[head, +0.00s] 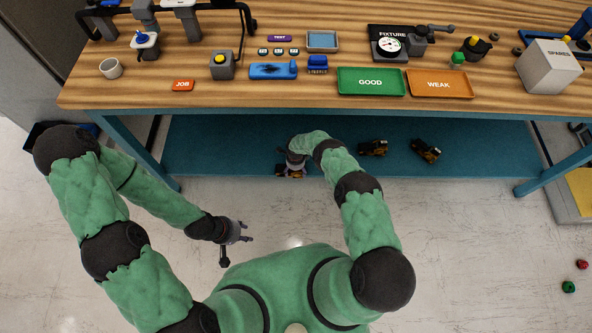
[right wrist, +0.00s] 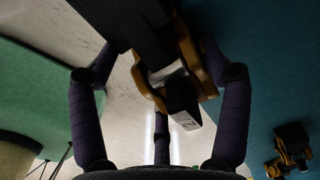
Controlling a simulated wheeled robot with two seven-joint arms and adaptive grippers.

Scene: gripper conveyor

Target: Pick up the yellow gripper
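Several yellow-and-black grippers are at the teal lower shelf (head: 470,165). One yellow gripper (head: 290,173) is at the shelf's front edge, under my right gripper (head: 288,164). In the right wrist view this yellow gripper (right wrist: 147,84) lies between the purple fingers of my right gripper (right wrist: 160,75), close to the fingertips. I cannot tell whether the fingers grip it. Another yellow gripper (head: 373,147) and a third (head: 425,150) lie further right on the shelf. My left gripper (head: 242,238) is open and empty above the floor, in front of the shelf.
The wooden bench top (head: 330,115) overhangs the shelf. It carries a green GOOD tray (head: 371,82), an orange WEAK tray (head: 440,85), a SPARES box (head: 548,67) and a fixture (head: 388,45). A teal bench leg (head: 140,150) stands at left. The floor in front is mostly clear.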

